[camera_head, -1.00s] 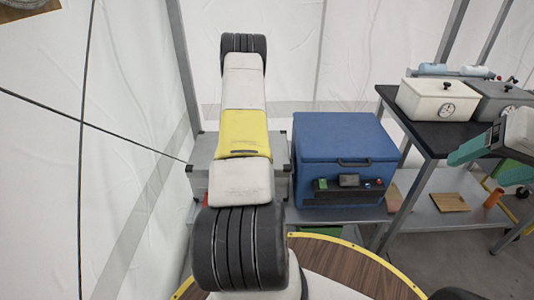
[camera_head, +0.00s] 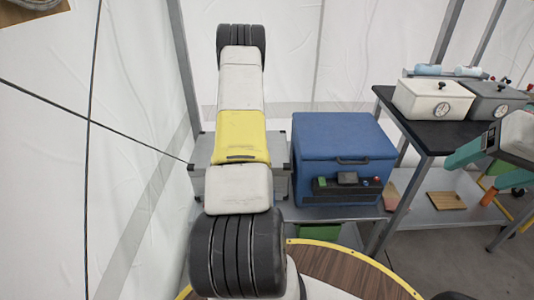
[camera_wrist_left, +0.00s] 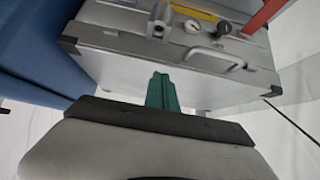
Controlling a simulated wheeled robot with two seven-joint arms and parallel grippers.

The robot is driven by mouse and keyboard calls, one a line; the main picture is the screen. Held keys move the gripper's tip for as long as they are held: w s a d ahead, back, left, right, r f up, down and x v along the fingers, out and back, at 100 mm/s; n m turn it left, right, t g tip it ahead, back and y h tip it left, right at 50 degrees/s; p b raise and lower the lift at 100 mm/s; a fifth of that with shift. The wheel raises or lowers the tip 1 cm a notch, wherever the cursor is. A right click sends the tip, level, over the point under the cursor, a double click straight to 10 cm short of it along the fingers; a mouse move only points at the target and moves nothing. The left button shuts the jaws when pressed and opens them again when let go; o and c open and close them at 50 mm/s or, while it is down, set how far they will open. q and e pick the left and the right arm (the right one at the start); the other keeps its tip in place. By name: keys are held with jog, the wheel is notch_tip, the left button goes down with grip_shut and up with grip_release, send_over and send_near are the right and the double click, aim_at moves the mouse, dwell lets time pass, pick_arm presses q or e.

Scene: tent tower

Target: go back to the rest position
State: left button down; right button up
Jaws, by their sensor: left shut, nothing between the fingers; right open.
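My left arm extends forward through the head view, white with a yellow section and black ribbed joints. It hides my left gripper there. In the left wrist view my left gripper (camera_wrist_left: 162,90) shows as teal fingers pressed together, with nothing between them. It points toward a silver case (camera_wrist_left: 165,60), with no clear contact visible. My right gripper (camera_head: 470,174) is at the right edge of the head view. Its teal fingers are spread apart and empty, in front of the dark-topped table (camera_head: 435,135).
A blue box (camera_head: 345,140) stands right of my left arm, and the silver case (camera_head: 200,157) is behind the arm. A white box (camera_head: 420,100) and a grey box (camera_head: 490,103) sit on the table. White tent walls (camera_head: 60,170) are close on the left.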

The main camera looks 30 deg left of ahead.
pick_arm(q)
jog(key=s+d+f, duration=0.3)
jog(key=s+d, duration=0.1)
jog(key=s, duration=0.3)
jog(key=w+d+r+h, duration=0.1)
jog(key=w+d+r, duration=0.15)
jog(key=r, duration=0.45)
jog(key=w+d+r+m, duration=0.1)
jog(key=d+r, duration=0.3)
jog(key=r, duration=0.3)
jog(key=w+d+r+h, duration=0.1)
jog(key=w+d+r, duration=0.15)
jog(key=r, duration=0.45)
jog(key=s+d+r+m+h, duration=0.1)
jog(key=s+d+r, duration=0.2)
jog(key=d+r, duration=0.3)
jog(key=s+d+r+m+h, duration=0.1)
jog(key=s+d+r, duration=0.25)
jog(key=r, duration=0.45)
jog(key=s+d+r+m, duration=0.1)
jog(key=s+d+r, duration=0.2)
jog(key=s, duration=0.2)
jog(key=s+d+r+m+g+h, duration=0.1)
jog(key=s+d+r, duration=0.2)
jog(key=s, duration=0.3)
jog(key=s+d+r+m+h, duration=0.1)
jog(key=s+d+r, duration=0.3)
jog(key=s, duration=0.2)
jog(key=shift+s, duration=0.15)
